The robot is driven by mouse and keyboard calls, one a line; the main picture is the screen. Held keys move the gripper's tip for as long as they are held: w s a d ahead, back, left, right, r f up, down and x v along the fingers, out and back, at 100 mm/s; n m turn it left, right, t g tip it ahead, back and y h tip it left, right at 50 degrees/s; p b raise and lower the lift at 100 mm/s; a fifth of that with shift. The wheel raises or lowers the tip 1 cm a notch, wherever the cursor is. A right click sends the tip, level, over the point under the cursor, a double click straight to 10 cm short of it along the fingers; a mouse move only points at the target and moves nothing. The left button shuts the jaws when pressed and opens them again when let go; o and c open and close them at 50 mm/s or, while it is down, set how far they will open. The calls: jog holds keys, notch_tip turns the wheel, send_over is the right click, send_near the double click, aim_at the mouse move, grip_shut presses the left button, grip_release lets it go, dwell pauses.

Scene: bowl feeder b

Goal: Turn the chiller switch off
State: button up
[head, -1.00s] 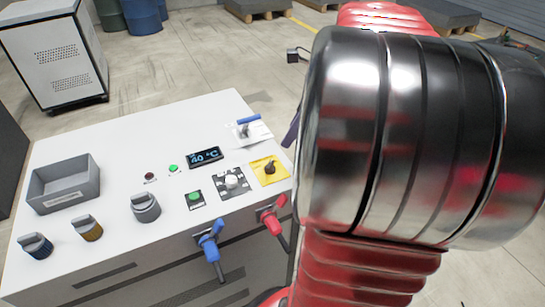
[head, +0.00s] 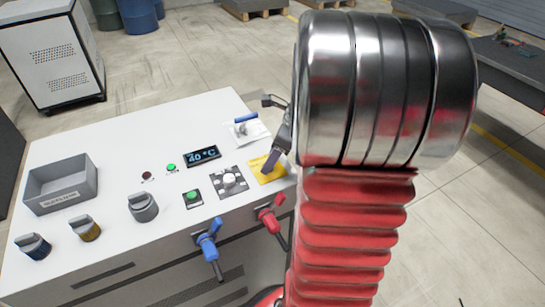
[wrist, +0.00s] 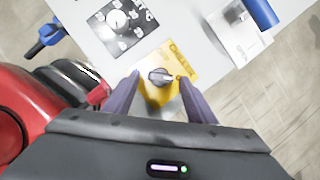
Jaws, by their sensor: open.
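My gripper (wrist: 160,82) is open, with one purple finger on each side of the knob in the picture. I cannot tell whether either finger touches the knob. In the head view one fingertip (head: 271,162) shows over the yellow plate.
A white dial (head: 229,181) on a black scale is left of the yellow plate. A blue-handled lever (head: 245,119) is behind it. Red (head: 270,216) and blue (head: 208,240) valve handles are on the front. A display (head: 202,156) reads 40 °C. A grey bin (head: 62,184) is left.

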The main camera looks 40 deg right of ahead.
jog(key=shift+w+f, duration=0.1)
jog(key=shift+f, duration=0.15)
jog(key=shift+c, duration=0.4)
jog(key=c, duration=0.9)
jog(key=shift+d, duration=0.2)
jog(key=shift+c, duration=0.3)
jog(key=shift+a, duration=0.1)
